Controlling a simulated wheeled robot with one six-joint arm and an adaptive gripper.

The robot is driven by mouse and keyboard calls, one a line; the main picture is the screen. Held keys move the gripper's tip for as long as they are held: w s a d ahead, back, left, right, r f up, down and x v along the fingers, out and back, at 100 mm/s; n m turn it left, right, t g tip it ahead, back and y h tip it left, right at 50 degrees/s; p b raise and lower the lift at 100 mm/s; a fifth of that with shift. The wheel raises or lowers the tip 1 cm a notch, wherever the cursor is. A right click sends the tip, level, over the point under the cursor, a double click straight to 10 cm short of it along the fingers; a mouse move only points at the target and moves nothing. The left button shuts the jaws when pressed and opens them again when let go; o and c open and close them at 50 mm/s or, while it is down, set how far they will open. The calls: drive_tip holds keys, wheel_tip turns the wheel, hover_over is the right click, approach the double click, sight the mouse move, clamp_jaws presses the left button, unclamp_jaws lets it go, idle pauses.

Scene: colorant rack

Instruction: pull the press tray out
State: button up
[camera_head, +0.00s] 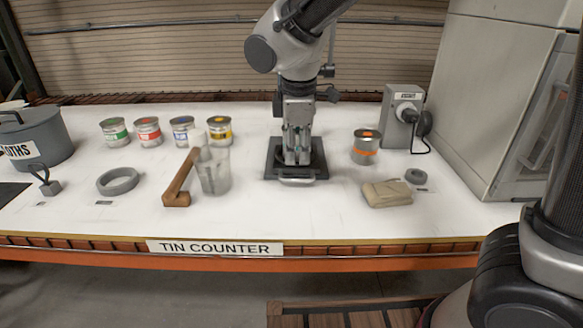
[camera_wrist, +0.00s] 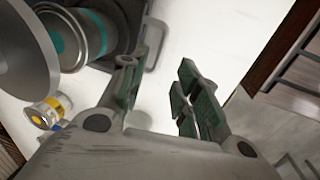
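The black press tray (camera_head: 270,174) lies on the white counter, with a metal handle (camera_head: 297,182) along its front edge. My gripper (camera_head: 297,160) points down over the tray and hides much of it and of the press behind. In the wrist view my gripper (camera_wrist: 156,66) is open, its green-padded fingers apart with nothing clasped. The handle's grey loop (camera_wrist: 157,45) shows beyond the fingertips, nearer the left finger; whether they touch is unclear. A tin with a teal band (camera_wrist: 88,38) stands on the dark tray at the upper left.
Several labelled tins (camera_head: 148,131) stand at the back left. An orange-banded tin (camera_head: 366,147) and a folded cloth (camera_head: 387,193) are at right. The counter directly before the tray is clear.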

sight(297, 180)
drive_tip(key=f, duration=0.2)
drive_tip(key=w+f, duration=0.1)
drive_tip(key=f, duration=0.4)
drive_tip(key=shift+w+f, duration=0.2)
drive_tip(key=shift+f, duration=0.15)
drive_tip(key=shift+c, duration=0.2)
clamp_jaws()
